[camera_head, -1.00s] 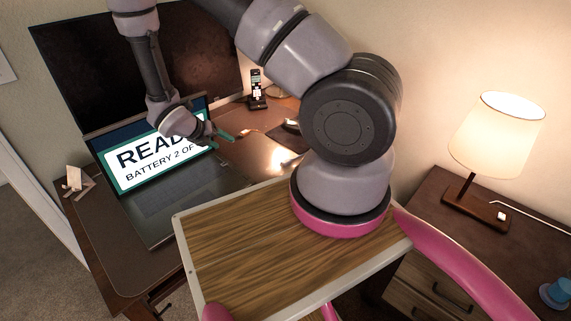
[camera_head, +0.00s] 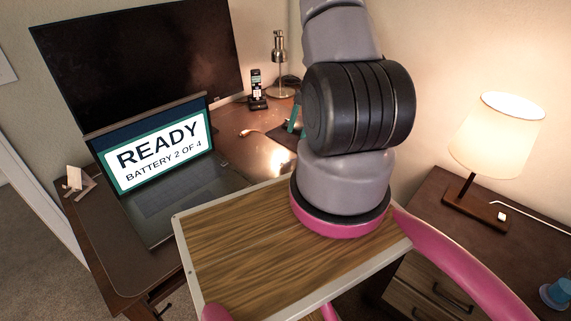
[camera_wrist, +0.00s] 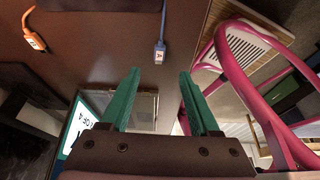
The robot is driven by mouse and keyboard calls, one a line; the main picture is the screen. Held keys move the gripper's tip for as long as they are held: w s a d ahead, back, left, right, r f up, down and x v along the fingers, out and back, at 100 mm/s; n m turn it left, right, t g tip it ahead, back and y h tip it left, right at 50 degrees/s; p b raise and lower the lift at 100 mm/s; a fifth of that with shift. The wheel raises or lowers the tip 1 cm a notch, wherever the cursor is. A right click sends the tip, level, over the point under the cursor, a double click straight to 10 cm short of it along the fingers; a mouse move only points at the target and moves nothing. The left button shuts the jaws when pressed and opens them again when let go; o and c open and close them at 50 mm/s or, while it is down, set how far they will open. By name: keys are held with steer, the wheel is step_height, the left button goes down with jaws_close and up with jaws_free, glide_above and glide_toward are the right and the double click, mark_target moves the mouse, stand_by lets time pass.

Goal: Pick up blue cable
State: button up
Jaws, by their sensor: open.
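The blue cable (camera_wrist: 164,20) shows in the wrist view, running down from the top edge to a pale plug end marked with a letter. It lies on the brown desk top, ahead of my gripper (camera_wrist: 159,73) and roughly in line with the gap between the fingers. My gripper's two teal fingers are apart, with nothing held between them. In the head view one teal finger (camera_head: 293,118) shows beside my arm. My arm hides the rest of the gripper there, and I cannot make out the blue cable in that view.
An orange cable (camera_wrist: 34,40) lies left of the blue one in the wrist view. The laptop (camera_head: 160,158), monitor (camera_head: 140,55), phone (camera_head: 257,90) and desk lamp (camera_head: 279,55) stand on the desk (camera_head: 225,130). A lit lamp (camera_head: 497,135) stands on the right cabinet.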

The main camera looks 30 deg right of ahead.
mark_target(288, 160)
steer(key=x, duration=1)
steer(key=shift+a+f, duration=0.1)
steer(key=shift+f, duration=0.15)
steer(key=shift+c, duration=0.3)
jaws_close()
